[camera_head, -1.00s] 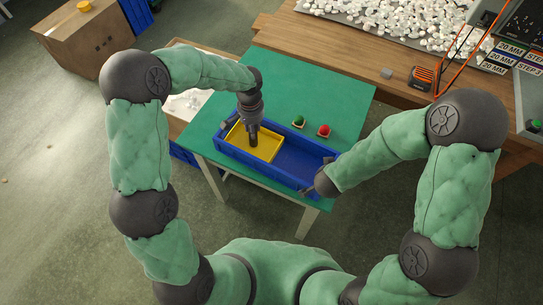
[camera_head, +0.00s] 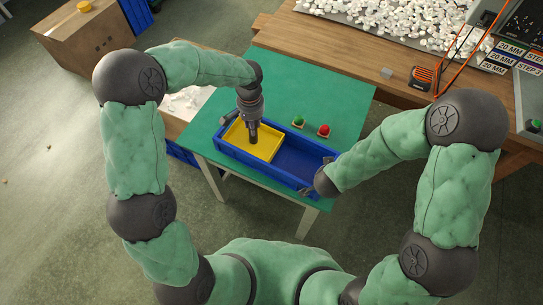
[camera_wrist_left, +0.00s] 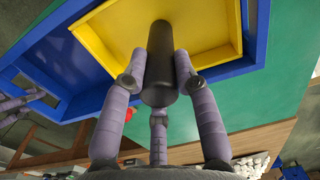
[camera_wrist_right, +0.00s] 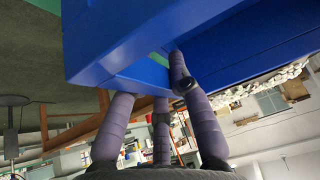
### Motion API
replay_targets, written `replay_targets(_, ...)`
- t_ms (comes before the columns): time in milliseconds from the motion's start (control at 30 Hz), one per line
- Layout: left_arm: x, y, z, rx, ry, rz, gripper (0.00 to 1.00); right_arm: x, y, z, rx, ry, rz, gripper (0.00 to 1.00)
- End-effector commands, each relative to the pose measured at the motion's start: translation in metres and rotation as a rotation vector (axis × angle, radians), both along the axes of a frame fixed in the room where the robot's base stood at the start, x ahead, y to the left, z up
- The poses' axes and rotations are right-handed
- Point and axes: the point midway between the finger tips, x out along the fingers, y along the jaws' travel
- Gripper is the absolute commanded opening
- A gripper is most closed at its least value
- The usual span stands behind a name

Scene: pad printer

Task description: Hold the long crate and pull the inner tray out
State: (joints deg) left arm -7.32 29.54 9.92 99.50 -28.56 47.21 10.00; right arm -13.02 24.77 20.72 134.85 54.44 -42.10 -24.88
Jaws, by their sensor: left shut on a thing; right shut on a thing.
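The long blue crate (camera_head: 306,187) lies on the green table, its right half empty in the head view. The yellow inner tray (camera_head: 270,158) sits at the crate's left end; I cannot tell whether it is raised. It also shows in the left wrist view (camera_wrist_left: 218,58). A black upright handle (camera_wrist_left: 158,75) stands in the tray. My left gripper (camera_head: 252,138) is shut around this handle from above. My right gripper (camera_head: 318,187) is at the crate's right end. In the right wrist view its fingers are shut on the blue end wall (camera_wrist_right: 140,60).
A green button (camera_head: 298,120) and a red button (camera_head: 323,130) sit on the green table (camera_head: 320,80) behind the crate. A wooden bench (camera_head: 350,50) with white parts stands behind.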

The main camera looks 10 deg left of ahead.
Motion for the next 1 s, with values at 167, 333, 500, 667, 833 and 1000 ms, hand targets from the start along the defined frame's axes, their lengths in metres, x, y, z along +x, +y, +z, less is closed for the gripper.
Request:
replay_targets(167, 0.0, 0.0, 0.009, -0.001, -0.001, 0.001, 0.0, -0.007, 0.001, -0.006, 0.002, 0.021, 0.002, 0.0)
replay_targets(333, 0.0, 0.0, 0.018, -0.001, -0.001, 0.001, 0.0, -0.007, 0.0, -0.006, 0.003, 0.02, 0.001, 0.0)
replay_targets(500, 0.0, 0.0, 0.026, 0.0, -0.001, 0.0, 0.0, -0.007, 0.0, -0.006, 0.003, 0.02, 0.001, 0.0)
replay_targets(667, 0.0, 0.0, 0.034, 0.0, 0.0, 0.0, 0.0, -0.007, 0.0, -0.006, 0.002, 0.019, 0.001, 0.0)
replay_targets(833, 0.0, -0.001, 0.043, -0.001, -0.001, 0.001, 0.0, -0.007, 0.0, -0.006, 0.002, 0.019, 0.001, 0.0)
replay_targets(1000, 0.0, -0.001, 0.052, -0.001, -0.001, 0.0, 0.0, -0.007, 0.0, -0.006, 0.002, 0.019, 0.001, 0.0)
